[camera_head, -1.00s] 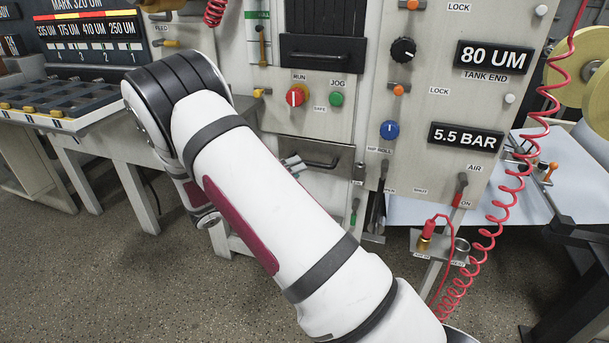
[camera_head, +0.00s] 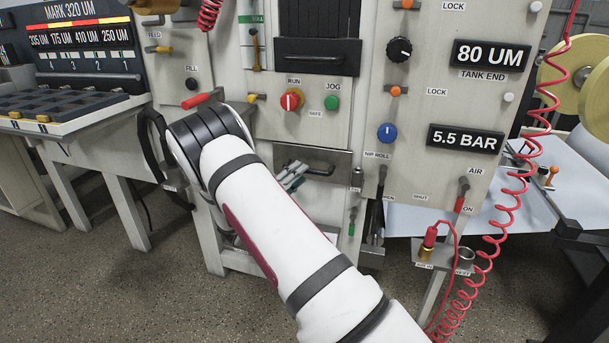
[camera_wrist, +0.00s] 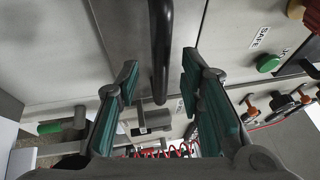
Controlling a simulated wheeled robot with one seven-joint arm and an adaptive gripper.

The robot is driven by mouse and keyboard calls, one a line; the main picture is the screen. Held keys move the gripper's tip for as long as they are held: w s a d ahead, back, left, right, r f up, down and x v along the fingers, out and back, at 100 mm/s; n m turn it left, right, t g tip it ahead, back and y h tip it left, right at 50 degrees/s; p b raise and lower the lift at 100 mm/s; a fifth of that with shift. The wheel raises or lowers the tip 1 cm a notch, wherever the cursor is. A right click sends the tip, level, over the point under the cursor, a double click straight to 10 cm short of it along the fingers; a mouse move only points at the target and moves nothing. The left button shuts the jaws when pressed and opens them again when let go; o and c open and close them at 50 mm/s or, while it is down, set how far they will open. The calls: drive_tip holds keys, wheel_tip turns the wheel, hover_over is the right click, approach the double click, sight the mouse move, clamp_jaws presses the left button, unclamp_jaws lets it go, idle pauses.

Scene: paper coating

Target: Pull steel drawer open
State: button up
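The steel drawer (camera_head: 335,186) is a grey metal front with a black bar handle (camera_head: 318,171), low on the machine below the RUN and JOG buttons. It looks closed. My gripper (camera_head: 293,176) is at the left part of the drawer front, partly hidden behind my arm. In the wrist view my open gripper (camera_wrist: 159,70) has its two teal-padded fingers on either side of the black handle (camera_wrist: 160,45). Gaps show between the handle and both fingers. The drawer front (camera_wrist: 125,35) shows behind the handle.
The red RUN knob (camera_head: 291,100) and green JOG button (camera_head: 332,102) sit just above the drawer. A red-handled lever (camera_head: 196,101) is near my elbow. A coiled red hose (camera_head: 511,205) hangs at right. The floor (camera_head: 110,285) before the machine is clear.

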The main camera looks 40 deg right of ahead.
sight(326, 164)
drive_tip(key=shift+b+x, duration=0.35)
drive_tip(key=shift+x, duration=1.35)
clamp_jaws()
